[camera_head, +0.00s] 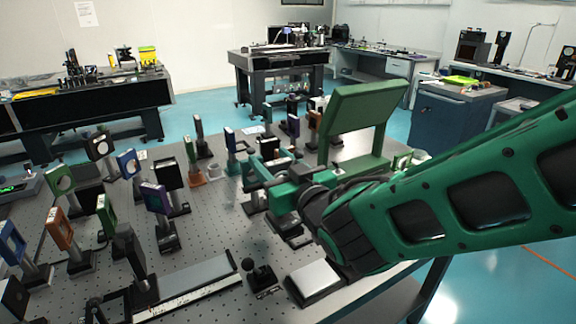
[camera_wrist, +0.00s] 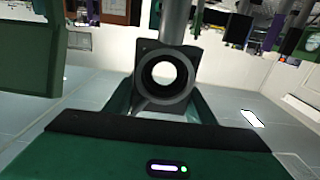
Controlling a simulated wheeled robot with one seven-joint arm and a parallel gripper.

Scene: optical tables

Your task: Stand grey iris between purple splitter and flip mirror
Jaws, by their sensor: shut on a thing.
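My gripper (camera_wrist: 165,108) is shut on the grey iris (camera_wrist: 145,49), a dark grey square plate with a round ring and a bright hole, in the wrist view. That view looks upside down, and the iris post runs off its top edge. In the head view my gripper (camera_head: 252,188) is over the right part of the near optical table, and the iris is mostly hidden there. The purple splitter (camera_head: 157,198) stands on a post left of my gripper. I cannot tell for sure which mount is the flip mirror; a black-framed one (camera_head: 168,174) stands just behind the purple splitter.
The perforated table (camera_head: 205,222) carries several mounts on posts, dense at left and behind my gripper. A green mount (camera_head: 106,213) and an orange one (camera_head: 58,228) stand at left. A flat rail (camera_head: 190,290) and a black knobbed piece (camera_head: 261,275) lie near the front.

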